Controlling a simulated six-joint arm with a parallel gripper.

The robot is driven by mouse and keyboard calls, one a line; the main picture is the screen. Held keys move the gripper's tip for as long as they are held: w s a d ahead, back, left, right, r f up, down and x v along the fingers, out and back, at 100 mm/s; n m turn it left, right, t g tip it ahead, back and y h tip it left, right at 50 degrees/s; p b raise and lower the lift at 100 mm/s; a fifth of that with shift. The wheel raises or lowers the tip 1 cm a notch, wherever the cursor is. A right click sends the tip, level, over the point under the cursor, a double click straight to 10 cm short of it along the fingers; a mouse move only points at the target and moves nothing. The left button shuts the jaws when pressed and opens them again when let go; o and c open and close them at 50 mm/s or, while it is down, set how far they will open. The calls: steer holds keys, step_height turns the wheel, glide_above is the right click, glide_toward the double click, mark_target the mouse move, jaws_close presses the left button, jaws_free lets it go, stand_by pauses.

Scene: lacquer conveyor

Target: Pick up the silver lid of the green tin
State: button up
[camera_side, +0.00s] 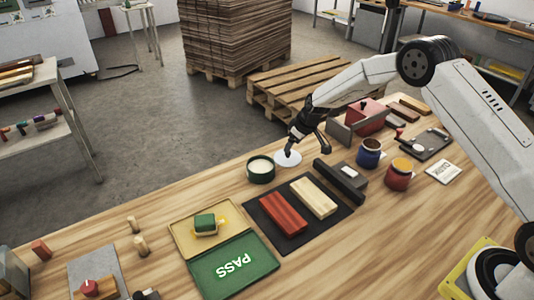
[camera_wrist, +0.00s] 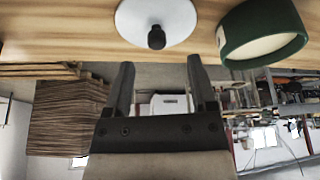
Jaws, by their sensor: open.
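The silver lid (camera_side: 288,158) is a pale, flat disc lying on the wooden bench. Its black knob (camera_wrist: 156,38) shows clearly in the wrist view, on the lid (camera_wrist: 165,15). The green tin (camera_side: 261,173) stands beside the lid, uncovered, with pale contents; it also shows at the upper right of the wrist view (camera_wrist: 240,55). My gripper (camera_side: 308,150) is open and low by the lid. In the wrist view the knob lies just beyond the empty gap between the fingertips (camera_wrist: 160,60). In the side view one finger partly hides the lid.
A dark mat (camera_side: 300,240) with a red and a cream block lies in front. A dark block-like fixture (camera_side: 341,182), a blue pot (camera_side: 370,155) and a red pot (camera_side: 398,178) stand to the right. The yellow-and-green PASS tray (camera_side: 245,270) is at front left. Bare bench lies left of the tin.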

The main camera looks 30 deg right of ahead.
mark_target(288, 155)
steer(key=shift+x, duration=2.5)
steer(key=shift+w+d, duration=0.15)
jaws_close()
